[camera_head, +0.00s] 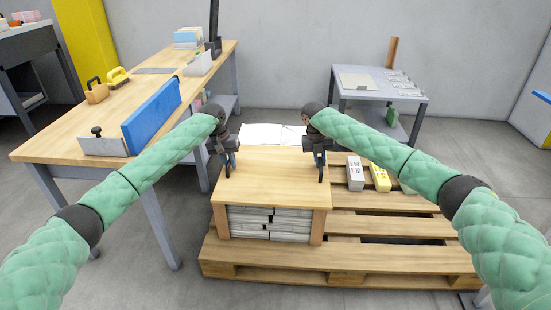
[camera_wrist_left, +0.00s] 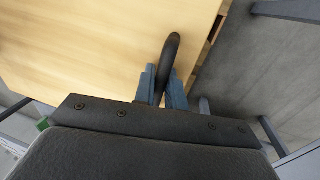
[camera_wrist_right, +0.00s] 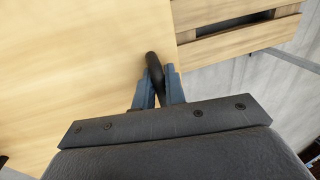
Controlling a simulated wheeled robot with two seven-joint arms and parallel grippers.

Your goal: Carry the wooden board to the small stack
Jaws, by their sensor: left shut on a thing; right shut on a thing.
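The wooden board (camera_head: 272,185) is a light wood panel with a dark handle at each side. It lies over a stack of newspapers (camera_head: 270,222) on the pallet, between wooden side posts; I cannot tell whether it touches the papers. My left gripper (camera_head: 228,165) is shut on the left handle (camera_wrist_left: 170,55). My right gripper (camera_head: 320,165) is shut on the right handle (camera_wrist_right: 153,65). The board also fills much of the left wrist view (camera_wrist_left: 90,45) and the right wrist view (camera_wrist_right: 80,70). White sheets (camera_head: 272,134) show behind the board, partly hidden.
The wooden pallet (camera_head: 400,255) extends right, with several small boxes (camera_head: 380,177) on it. A long workbench (camera_head: 60,145) with a blue panel (camera_head: 152,115) stands left. A grey table (camera_head: 378,92) stands at the back right. Grey floor is open between them.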

